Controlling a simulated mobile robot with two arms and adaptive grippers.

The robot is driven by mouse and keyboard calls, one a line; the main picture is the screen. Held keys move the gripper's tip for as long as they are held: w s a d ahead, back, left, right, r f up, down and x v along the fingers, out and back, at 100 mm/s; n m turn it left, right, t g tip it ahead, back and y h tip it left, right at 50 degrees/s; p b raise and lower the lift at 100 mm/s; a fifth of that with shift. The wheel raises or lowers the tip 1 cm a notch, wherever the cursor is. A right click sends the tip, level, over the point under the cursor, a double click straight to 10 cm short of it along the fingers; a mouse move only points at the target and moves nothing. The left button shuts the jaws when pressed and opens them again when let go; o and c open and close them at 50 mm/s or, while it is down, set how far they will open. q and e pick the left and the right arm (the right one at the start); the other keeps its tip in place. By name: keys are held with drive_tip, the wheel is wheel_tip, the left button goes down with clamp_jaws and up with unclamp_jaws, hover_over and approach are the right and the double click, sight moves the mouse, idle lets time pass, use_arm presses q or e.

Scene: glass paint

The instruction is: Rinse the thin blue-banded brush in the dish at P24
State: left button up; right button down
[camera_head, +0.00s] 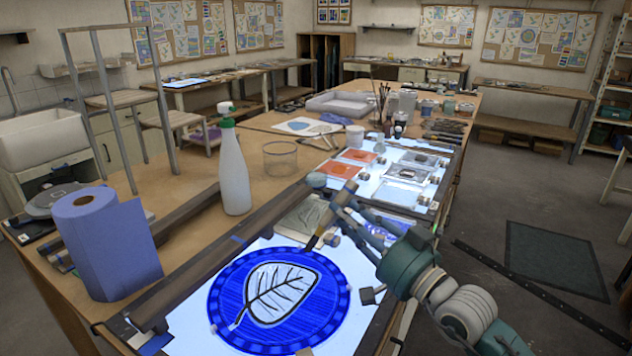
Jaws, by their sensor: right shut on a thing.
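My right gripper (338,212) reaches in from the lower right and is shut on a brush (323,229). The brush is tilted, its dark tip pointing down and left near the top right rim of the blue round glass panel (230,293). I cannot make out a blue band on it. A clear round dish (280,160) stands on the table behind the gripper, to the left and apart from the brush. I cannot tell whether it is the one at P24 or what it holds. My left gripper is not in view.
A white spray bottle (233,170) stands left of the dish. A blue paper roll (108,243) stands at the table's left. Orange and grey glass pieces lie on a lit panel (378,172) behind the gripper. A cup with several brushes (381,107) stands farther back.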

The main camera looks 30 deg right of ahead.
drive_tip(key=shift+f+b, duration=1.3)
drive_tip(key=shift+f, duration=0.75)
